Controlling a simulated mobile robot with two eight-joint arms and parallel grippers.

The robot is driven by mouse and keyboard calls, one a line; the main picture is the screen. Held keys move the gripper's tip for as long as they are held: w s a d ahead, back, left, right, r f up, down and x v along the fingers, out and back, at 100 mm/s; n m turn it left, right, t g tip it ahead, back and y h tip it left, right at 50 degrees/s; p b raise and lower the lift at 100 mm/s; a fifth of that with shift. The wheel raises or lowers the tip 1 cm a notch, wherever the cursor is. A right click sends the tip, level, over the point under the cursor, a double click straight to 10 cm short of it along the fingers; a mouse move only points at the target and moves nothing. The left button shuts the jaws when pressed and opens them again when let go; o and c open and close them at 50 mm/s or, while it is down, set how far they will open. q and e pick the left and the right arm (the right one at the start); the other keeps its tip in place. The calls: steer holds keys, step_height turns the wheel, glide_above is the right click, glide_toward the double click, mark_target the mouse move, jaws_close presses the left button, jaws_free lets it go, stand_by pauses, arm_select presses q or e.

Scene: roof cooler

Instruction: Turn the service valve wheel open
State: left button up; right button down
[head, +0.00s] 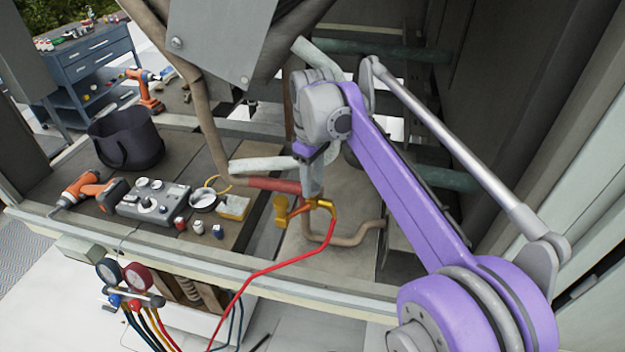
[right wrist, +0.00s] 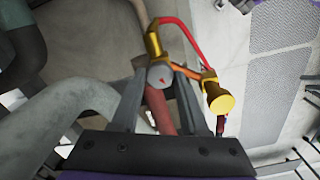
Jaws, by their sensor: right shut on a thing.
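The service valve is a brass fitting (head: 281,211) at the end of the red pipe, low in the middle of the head view. Its brass body (right wrist: 222,102) also shows in the right wrist view. A small grey round wheel (right wrist: 161,77) with a red mark sits between my right fingers in that view. My right gripper (head: 313,188) points down over the valve and is shut on this wheel. In the head view the fingers hide the wheel. My left gripper is in neither view.
A red hose (head: 272,267) runs from the valve to the gauge manifold (head: 131,298). A red pipe (head: 272,184) and grey pipes are close beside my fingers. The ledge at left holds a drill (head: 88,190), a grey control box (head: 152,203) and a dark bucket (head: 124,140).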

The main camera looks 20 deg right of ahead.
stand_by(0.4)
steer(key=shift+c, duration=2.1)
jaws_free()
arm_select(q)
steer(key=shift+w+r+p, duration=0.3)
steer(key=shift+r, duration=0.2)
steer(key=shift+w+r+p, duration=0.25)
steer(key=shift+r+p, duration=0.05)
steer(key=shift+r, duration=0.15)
arm_select(e)
step_height(320, 180, up, 11)
